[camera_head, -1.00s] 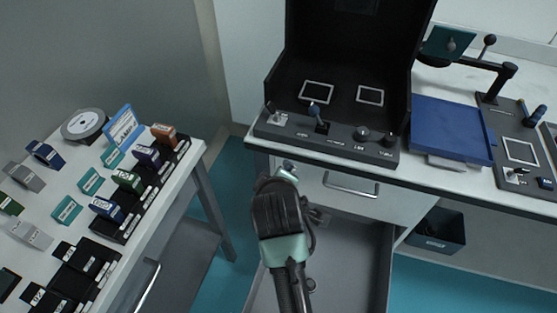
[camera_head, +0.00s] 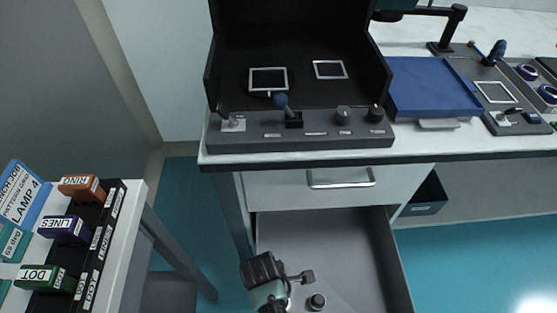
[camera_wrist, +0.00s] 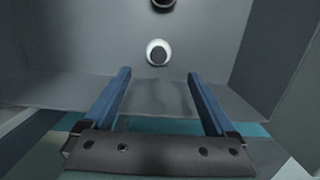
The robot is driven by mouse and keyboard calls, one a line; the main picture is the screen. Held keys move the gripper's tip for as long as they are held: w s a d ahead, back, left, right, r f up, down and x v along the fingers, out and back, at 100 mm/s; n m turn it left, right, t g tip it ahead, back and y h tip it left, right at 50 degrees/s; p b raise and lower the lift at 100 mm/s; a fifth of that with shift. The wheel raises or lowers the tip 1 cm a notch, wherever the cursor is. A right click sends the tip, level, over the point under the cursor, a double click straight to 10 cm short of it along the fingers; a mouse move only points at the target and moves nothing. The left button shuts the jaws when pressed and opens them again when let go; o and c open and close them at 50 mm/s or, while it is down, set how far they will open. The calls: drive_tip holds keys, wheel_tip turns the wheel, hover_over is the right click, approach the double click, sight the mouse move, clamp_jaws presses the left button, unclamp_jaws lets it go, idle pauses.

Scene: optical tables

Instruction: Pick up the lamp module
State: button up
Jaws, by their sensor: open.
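My gripper (camera_wrist: 160,105) is open and empty in the wrist view, its two blue fingers spread apart over the open grey drawer. A small round piece with a white rim and dark centre (camera_wrist: 158,52) lies on the drawer floor ahead of the fingertips, apart from them. A second dark round piece (camera_wrist: 163,4) is cut off at the top edge. In the head view a dark round piece (camera_head: 317,301) shows in the drawer beside my arm. I cannot tell which piece is the lamp module. The fingers are not clear in the head view.
The open drawer (camera_head: 375,265) has raised walls around my gripper. Above it stands a bench with a black hooded box (camera_head: 300,30) and a blue tray (camera_head: 430,85). A side table at left holds labelled blocks, including an orange one (camera_head: 82,188). A dark bin (camera_head: 426,196) sits at right.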

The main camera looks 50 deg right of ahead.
drive_tip(key=f+b, duration=0.1)
drive_tip(key=f, duration=0.2)
drive_tip(key=d+f+b, duration=0.1)
drive_tip(key=f+b, duration=0.1)
drive_tip(key=f, duration=0.1)
drive_tip(key=s+f+b, duration=0.1)
drive_tip(key=f, duration=0.2)
drive_tip(key=shift+d+b, duration=0.15)
drive_tip(key=shift+b, duration=0.2)
clamp_jaws()
